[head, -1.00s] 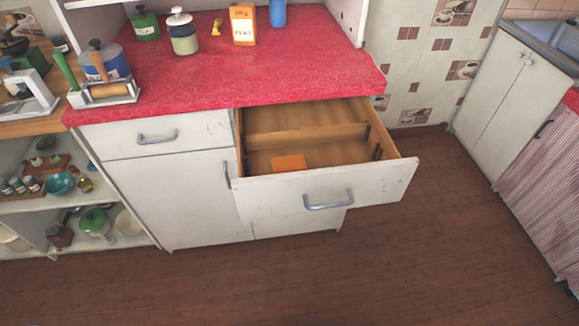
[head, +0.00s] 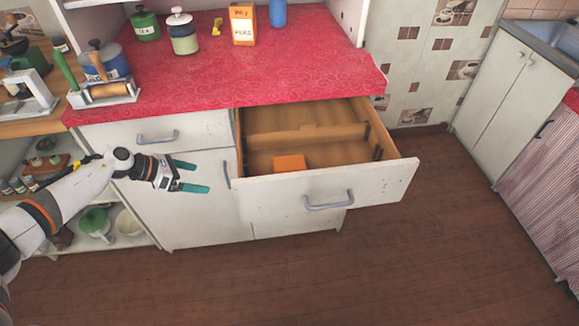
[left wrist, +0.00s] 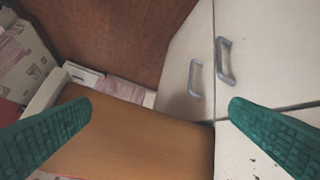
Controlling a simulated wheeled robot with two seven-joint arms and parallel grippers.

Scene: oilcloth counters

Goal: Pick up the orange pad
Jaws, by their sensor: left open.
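The orange pad (head: 289,162) lies flat inside the open drawer (head: 318,196), near the drawer's front panel and toward its left side. My left gripper (head: 193,177) is open and empty, to the left of the drawer and in front of the white cabinet door. Its two green fingers point right, toward the drawer, apart from the pad. In the left wrist view the spread fingers (left wrist: 160,105) frame a brown wooden panel and white cabinet doors with handles. I cannot make out the pad in that view. My right gripper is not in view.
The red oilcloth counter (head: 230,75) overhangs the back of the drawer. A wooden divider (head: 305,136) crosses the drawer behind the pad. Jars and an orange box (head: 243,24) stand on the counter. An open shelf (head: 140,240) stands at left. The floor in front is clear.

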